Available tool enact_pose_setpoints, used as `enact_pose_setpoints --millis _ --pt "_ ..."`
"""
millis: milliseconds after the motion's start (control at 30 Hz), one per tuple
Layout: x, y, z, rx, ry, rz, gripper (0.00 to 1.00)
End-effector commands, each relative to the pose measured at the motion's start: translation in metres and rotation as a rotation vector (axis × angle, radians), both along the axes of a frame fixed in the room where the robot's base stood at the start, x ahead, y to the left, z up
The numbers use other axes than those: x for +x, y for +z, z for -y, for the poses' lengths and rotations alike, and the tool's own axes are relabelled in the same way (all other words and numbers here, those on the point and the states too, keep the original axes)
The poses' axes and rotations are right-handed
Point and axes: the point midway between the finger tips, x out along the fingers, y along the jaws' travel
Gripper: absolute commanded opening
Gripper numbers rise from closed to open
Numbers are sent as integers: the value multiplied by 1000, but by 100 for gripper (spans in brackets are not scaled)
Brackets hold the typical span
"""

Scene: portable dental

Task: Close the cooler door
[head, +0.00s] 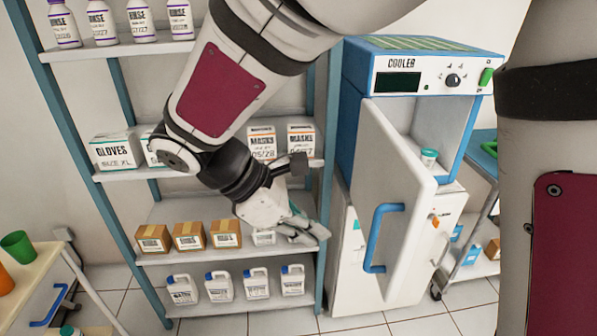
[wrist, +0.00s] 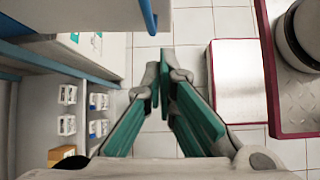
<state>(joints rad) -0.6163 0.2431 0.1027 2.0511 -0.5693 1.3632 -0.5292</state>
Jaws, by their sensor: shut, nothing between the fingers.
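The cooler (head: 425,68) is a white and blue box at the right of the head view. Its white door (head: 395,185) stands open, swung out toward me. A blue handle (head: 380,238) is on the door's outer face. A small teal-capped jar (head: 428,157) shows inside the open cooler. My gripper (head: 312,234) is left of the door, in front of the shelf rack, and appears apart from the door. In the wrist view my gripper (wrist: 166,88) has its green-padded fingers together with nothing held. A blue bar at the top of that view may be the handle.
A shelf rack (head: 160,254) with bottles, boxes and jugs stands left of the cooler, close to my gripper. A cart (head: 465,268) is at the right. A table (head: 40,272) with cups is at the left. Tiled floor (head: 125,308) is open in front.

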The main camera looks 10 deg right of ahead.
Motion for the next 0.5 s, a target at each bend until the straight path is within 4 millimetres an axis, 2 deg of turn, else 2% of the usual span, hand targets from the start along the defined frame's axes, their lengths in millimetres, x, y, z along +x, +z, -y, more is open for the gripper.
enact_pose_setpoints --millis 33,67,233,367,500 --pt "6 -13 -10 -30 46 -24 0" --pt "8 -17 -14 -45 70 -36 0" --pt "14 -28 -25 -91 137 -67 0" --pt "15 -34 -20 -96 140 -70 0" --pt "16 -50 -5 -94 139 -71 0"
